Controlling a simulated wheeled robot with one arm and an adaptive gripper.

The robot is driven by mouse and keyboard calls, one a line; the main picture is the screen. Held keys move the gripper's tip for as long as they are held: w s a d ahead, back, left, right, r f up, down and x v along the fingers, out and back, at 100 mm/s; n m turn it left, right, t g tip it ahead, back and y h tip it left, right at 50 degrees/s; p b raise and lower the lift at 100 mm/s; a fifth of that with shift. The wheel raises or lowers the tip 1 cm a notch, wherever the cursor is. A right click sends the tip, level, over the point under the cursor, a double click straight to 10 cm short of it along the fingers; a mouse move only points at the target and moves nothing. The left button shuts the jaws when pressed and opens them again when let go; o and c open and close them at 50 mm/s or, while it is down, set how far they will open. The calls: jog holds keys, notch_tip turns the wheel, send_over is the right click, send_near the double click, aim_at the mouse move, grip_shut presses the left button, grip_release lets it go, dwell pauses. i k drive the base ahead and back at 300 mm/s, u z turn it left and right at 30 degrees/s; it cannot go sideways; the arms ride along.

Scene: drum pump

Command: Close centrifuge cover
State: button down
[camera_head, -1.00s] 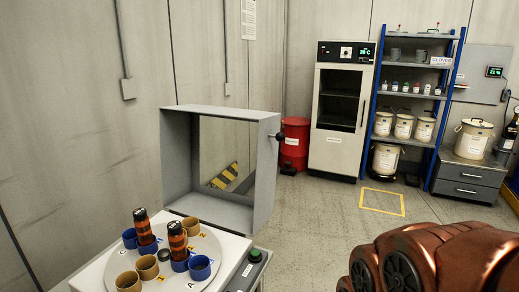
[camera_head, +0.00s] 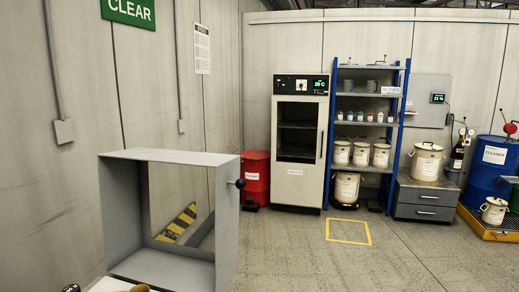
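The centrifuge cover (camera_head: 228,222) is a grey box-like frame with a clear window, standing raised and open at the lower left. A dark round knob (camera_head: 240,183) sticks out from its right side. Only a sliver of the centrifuge's white top (camera_head: 104,286) shows at the bottom edge, with the tops of a dark cap and a brown cup there. The rest of the centrifuge is below the picture. My gripper is not in view.
Behind stand a red drum (camera_head: 256,178), a white cabinet (camera_head: 300,145) and a blue-framed shelf (camera_head: 408,90). A grey drawer unit (camera_head: 424,203) and a blue drum (camera_head: 490,172) are at the right. The floor (camera_head: 320,265) right of the cover is clear.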

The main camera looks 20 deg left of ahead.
aim_at(131, 252)
jog(key=z, duration=0.2)
jog(key=i, duration=2.35)
jog(key=u, duration=3.35)
